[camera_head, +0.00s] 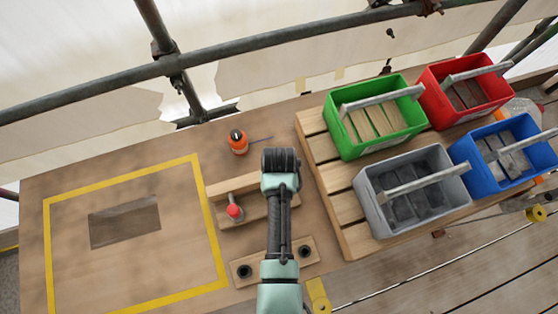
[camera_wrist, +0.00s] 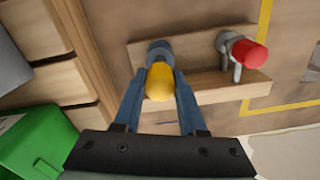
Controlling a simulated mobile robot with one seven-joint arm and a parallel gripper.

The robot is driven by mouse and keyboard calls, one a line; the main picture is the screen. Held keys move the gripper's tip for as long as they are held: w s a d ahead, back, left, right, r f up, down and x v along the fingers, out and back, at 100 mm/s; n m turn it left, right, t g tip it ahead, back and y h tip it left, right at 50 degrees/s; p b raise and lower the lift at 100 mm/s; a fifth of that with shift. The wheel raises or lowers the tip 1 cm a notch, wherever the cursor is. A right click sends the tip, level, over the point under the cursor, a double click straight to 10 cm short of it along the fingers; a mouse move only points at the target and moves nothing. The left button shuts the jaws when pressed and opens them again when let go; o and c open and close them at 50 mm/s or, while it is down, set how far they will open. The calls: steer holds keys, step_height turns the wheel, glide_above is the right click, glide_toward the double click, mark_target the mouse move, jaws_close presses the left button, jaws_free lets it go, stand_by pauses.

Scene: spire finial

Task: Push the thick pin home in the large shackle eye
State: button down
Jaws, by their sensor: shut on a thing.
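In the wrist view my gripper (camera_wrist: 160,88) is shut on a yellow-headed pin (camera_wrist: 160,82), one finger on each side of the head. A grey shackle eye (camera_wrist: 159,50) stands on a wooden block (camera_wrist: 208,83) right beyond the yellow head. The pin's shank is hidden, so how deep it sits in the eye cannot be told. A red-headed pin (camera_wrist: 249,55) sits at another grey shackle on the same block; it also shows in the head view (camera_head: 234,211). In the head view my arm hides the gripper, the yellow pin and its eye.
A wooden block with two dark holes (camera_head: 243,271) lies nearer me. An orange container (camera_head: 238,142) stands behind. Green (camera_head: 345,145), red (camera_head: 432,100), grey (camera_head: 370,205) and blue (camera_head: 470,160) crates stand on slats at right. A yellow-taped area (camera_head: 130,285) lies left.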

steer(key=shift+f+b, duration=1.55)
steer(key=shift+f, duration=0.6)
steer(key=shift+c, duration=1.9)
jaws_free()
step_height(320, 180, up, 13)
steer(key=shift+r+b, duration=0.1)
steer(key=shift+b, duration=0.35)
